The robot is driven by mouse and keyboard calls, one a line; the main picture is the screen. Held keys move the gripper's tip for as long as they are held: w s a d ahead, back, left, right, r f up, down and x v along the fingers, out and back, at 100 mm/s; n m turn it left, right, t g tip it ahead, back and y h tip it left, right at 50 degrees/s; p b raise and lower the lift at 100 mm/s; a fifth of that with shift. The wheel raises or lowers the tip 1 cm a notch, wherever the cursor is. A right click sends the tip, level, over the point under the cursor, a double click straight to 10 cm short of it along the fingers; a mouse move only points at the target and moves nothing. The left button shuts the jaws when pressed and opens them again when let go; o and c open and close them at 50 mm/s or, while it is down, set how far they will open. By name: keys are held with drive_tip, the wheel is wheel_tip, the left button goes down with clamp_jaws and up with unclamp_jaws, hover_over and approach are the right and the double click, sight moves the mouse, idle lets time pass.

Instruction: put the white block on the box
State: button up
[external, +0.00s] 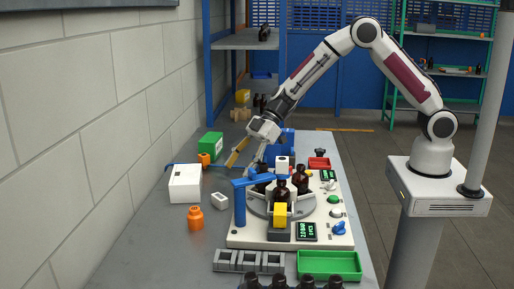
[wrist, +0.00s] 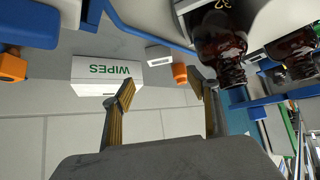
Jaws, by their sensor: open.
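The white block (external: 220,200) lies on the grey bench, to the right of the white box (external: 185,184) and apart from it. In the wrist view the block (wrist: 158,55) is beyond my fingertips, and the box (wrist: 106,72) with green WIPES lettering is to its left. My gripper (external: 246,163) is open and empty, held above the bench behind the block and beside the bottle machine. Its two fingers stand wide apart in the wrist view (wrist: 162,88).
An orange bottle (external: 195,218) stands in front of the block. A machine (external: 245,237) with a turntable, amber bottles (external: 301,180) and a blue post (external: 239,205) stands to the right. A green box (external: 211,144) and orange block (external: 204,159) are behind the white box.

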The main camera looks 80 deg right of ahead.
sight(220, 196)
drive_tip(key=shift+x, duration=2.25)
drive_tip(key=shift+w+d, duration=0.2)
drive_tip(key=shift+x, duration=1.3)
drive_tip(key=shift+f, duration=0.1)
drive_tip(key=shift+a+x, duration=0.2)
drive_tip(key=shift+x, duration=2.3)
drive_tip(key=shift+s, duration=0.2)
drive_tip(key=c, duration=1.3)
